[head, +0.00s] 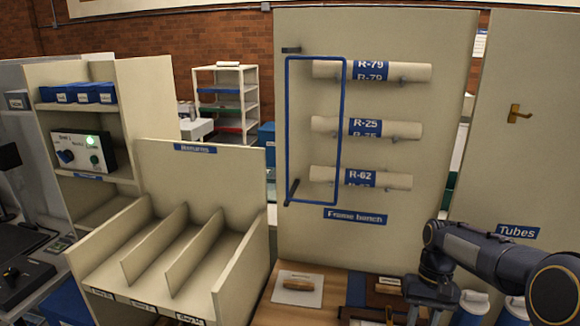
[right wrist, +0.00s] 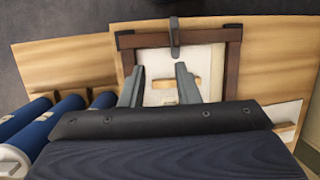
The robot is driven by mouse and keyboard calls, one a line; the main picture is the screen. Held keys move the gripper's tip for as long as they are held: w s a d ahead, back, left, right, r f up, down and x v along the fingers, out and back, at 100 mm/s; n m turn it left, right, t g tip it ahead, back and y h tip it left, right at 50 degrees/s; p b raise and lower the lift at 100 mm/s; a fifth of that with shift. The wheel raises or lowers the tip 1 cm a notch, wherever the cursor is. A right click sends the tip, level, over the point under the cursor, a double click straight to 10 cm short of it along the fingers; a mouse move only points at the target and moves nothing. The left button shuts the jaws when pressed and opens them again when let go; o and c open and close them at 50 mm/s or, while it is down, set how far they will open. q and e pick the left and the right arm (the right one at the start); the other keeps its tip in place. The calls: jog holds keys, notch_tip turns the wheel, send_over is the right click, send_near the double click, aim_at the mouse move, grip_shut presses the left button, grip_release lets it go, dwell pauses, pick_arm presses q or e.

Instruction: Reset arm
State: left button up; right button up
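My right arm reaches in from the right in the head view, its wrist (head: 432,290) low over the frame bench. In the right wrist view the two fingers of my right gripper (right wrist: 159,70) stand apart, with nothing seen held between them. Below them lies a brown wooden frame (right wrist: 233,52) around a pale panel (right wrist: 205,62). A small tan wooden piece (right wrist: 190,82) lies on the panel, seen partly between the fingers. A grey clip (right wrist: 175,38) sits on the frame's far bar. Whether the fingers touch anything is unclear. My left gripper is out of view.
An upright panel holds rolled tubes (head: 375,129) and a blue outline frame (head: 288,130). The slotted returns rack (head: 205,190) stands left of the bench. A white board with a wooden handle (head: 298,285) lies on the bench.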

jog(key=s+a+r+t, duration=0.1)
jog(key=s+r+t, duration=0.1)
jog(key=s+r, duration=0.4)
jog(key=s+a+t+y, duration=0.1)
jog(key=s+a+t, duration=0.2)
jog(key=s, duration=0.5)
jog(key=s+a+t+y, duration=0.1)
jog(key=s+a+t, duration=0.2)
jog(key=s, duration=0.6)
jog(key=shift+a+n+t, duration=0.3)
jog(key=shift+a+n, duration=0.1)
jog(key=shift+a, duration=0.2)
jog(key=shift+r, duration=0.1)
